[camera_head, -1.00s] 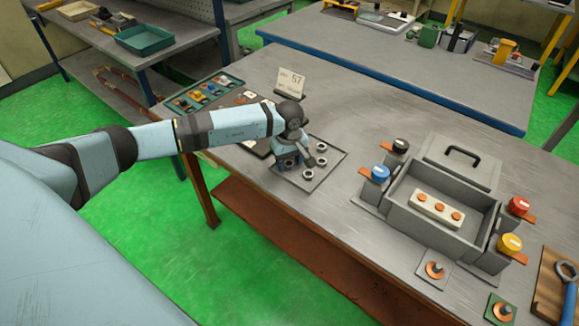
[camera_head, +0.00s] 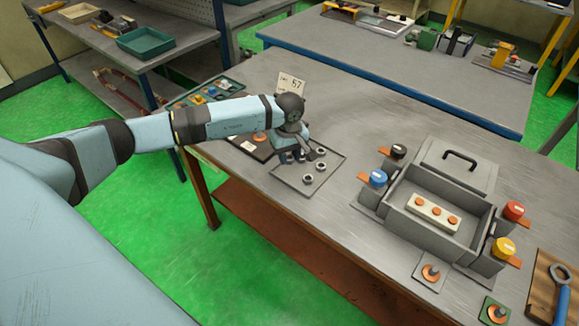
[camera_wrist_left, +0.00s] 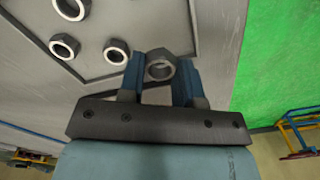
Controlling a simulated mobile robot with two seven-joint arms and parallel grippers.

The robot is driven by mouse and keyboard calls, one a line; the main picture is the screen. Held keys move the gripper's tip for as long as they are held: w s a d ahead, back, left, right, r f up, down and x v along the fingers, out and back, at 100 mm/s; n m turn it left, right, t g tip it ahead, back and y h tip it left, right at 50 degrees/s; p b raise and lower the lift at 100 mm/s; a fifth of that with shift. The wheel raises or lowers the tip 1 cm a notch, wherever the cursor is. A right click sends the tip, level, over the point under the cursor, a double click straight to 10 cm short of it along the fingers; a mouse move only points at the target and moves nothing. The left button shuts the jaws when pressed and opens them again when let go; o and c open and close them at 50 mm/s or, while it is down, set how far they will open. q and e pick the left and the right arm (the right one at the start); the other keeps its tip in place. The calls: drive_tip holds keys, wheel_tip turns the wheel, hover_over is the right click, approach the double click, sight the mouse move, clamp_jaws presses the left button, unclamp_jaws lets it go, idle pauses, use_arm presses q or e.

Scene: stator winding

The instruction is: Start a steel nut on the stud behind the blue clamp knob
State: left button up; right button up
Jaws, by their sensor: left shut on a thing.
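My left gripper (camera_head: 305,156) is over the grey nut tray (camera_head: 287,182). In the left wrist view, its two blue fingers (camera_wrist_left: 160,82) are shut on a steel nut (camera_wrist_left: 160,66). Loose steel nuts lie on the tray beside it (camera_head: 308,180); they also show in the left wrist view (camera_wrist_left: 64,47). The blue clamp knob (camera_head: 377,179) is on the left side of the grey box fixture (camera_head: 433,241), to the right of the gripper and well apart from it. I cannot make out the stud behind the knob. My right gripper is not in view.
A black knob (camera_head: 398,152), a red knob (camera_head: 514,211) and a yellow knob (camera_head: 503,248) stand around the box. A card reading 57 (camera_head: 291,84) stands behind the arm. The bench (camera_head: 345,120) is clear between tray and box.

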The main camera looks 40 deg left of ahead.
use_arm(q)
drive_tip(key=shift+r+p, duration=0.9)
drive_tip(key=shift+r, duration=1.45)
